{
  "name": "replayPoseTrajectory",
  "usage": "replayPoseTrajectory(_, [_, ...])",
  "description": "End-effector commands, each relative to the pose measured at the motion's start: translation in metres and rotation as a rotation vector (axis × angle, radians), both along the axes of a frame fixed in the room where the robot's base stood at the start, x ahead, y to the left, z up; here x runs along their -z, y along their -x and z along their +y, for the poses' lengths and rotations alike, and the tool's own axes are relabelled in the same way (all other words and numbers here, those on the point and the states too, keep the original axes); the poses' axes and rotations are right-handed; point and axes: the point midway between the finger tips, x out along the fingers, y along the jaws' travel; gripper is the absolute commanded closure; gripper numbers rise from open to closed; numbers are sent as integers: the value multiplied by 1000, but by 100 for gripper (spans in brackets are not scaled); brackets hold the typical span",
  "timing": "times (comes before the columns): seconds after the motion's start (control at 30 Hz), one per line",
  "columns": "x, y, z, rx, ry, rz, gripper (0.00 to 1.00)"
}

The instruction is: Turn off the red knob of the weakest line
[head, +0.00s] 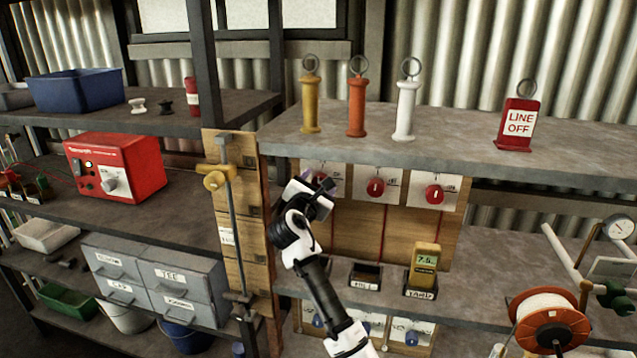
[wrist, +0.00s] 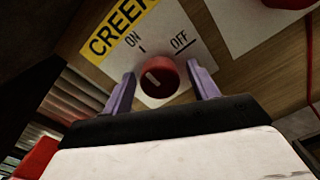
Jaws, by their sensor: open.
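In the wrist view a red knob (wrist: 158,78) sits on a white plate with a yellow CREEK label (wrist: 122,28) and ON and OFF marks. Its white line tilts up-left, toward the ON side. My gripper (wrist: 160,73) is open, with one purple finger on each side of this knob; I cannot tell whether they touch it. In the head view my gripper (head: 318,192) is at the left knob plate and partly covers it. The middle red knob (head: 376,187) and right red knob (head: 434,194) are clear of it. A yellow meter (head: 425,258) reading about 7.5 stands in the YARD holder (head: 420,292).
The HILL holder (head: 365,276) looks empty. A red LINE OFF tag (head: 517,124) and yellow, orange and white ringed handles stand on the upper shelf (head: 455,140). A wooden post with a metal clamp (head: 228,200) is close left of my arm. Blue knobs (head: 411,338) sit below.

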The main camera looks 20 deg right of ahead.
Motion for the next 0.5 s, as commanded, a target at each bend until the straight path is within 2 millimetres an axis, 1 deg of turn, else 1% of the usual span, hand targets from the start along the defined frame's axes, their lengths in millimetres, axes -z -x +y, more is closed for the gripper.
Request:
replayPoseTrajectory(0.17, [0, 0, 0, 0, 0, 0, 41])
replayPoseTrajectory(0.5, [0, 0, 0, 0, 0, 0, 85])
